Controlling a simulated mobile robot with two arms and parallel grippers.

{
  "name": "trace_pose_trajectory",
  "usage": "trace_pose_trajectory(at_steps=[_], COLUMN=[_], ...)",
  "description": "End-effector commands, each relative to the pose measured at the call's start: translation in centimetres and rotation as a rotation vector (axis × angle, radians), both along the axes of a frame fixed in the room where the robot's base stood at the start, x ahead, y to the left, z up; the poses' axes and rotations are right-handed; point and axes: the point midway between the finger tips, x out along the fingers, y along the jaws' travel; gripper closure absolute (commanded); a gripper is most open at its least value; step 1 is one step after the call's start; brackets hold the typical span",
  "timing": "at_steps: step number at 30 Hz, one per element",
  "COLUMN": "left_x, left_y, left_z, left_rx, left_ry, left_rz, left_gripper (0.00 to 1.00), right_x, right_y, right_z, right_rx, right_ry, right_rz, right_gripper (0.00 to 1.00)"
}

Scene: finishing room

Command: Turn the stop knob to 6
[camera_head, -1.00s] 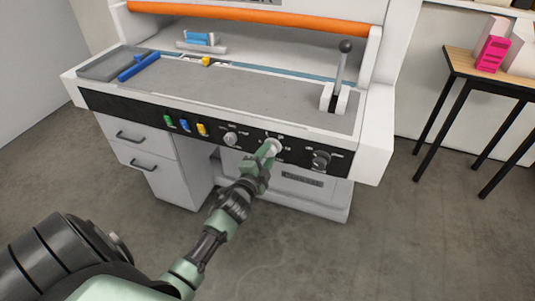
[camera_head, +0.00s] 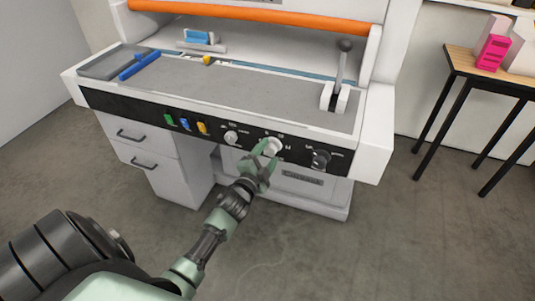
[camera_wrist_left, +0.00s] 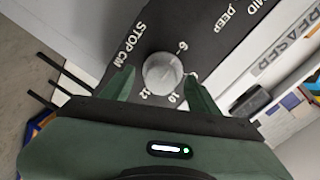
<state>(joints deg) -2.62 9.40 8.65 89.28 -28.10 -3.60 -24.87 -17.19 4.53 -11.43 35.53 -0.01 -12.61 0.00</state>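The stop knob (camera_head: 276,146) is a pale round knob on the machine's black front panel. In the left wrist view the knob (camera_wrist_left: 162,73) sits beside the printed words STOP CM, with 6, 10 and 12 around it. I cannot make out where its pointer stands. My left gripper (camera_head: 264,157) is at the knob. In the left wrist view its green fingers (camera_wrist_left: 160,91) are spread, one on each side of the knob, with gaps between them and it. My right gripper is in neither view.
Another pale knob (camera_head: 231,138) is to the left and a dark knob (camera_head: 320,159) to the right on the same panel. Green, blue and yellow switches (camera_head: 185,125) are farther left. A lever (camera_head: 342,70) stands on the worktop. A side table (camera_head: 462,62) is at right.

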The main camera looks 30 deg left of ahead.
Motion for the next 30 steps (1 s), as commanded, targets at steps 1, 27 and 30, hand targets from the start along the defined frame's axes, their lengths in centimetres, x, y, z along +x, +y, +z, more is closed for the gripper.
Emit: trace_pose_trajectory(at_steps=[1, 27, 30], left_x=[0.0, -7.6, -7.7], left_y=[0.0, -1.5, -1.5], left_z=[0.1, 0.7, 0.7], left_rx=[0.000, 0.001, 0.001], left_ry=[-0.001, -0.001, -0.002], left_rz=[0.000, -0.001, 0.000], left_gripper=[0.41, 0.41, 0.41], right_x=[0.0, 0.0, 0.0], right_y=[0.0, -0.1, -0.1], right_z=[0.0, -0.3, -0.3], right_rx=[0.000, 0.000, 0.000], right_ry=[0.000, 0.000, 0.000], right_rz=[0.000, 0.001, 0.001], right_gripper=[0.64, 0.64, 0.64])
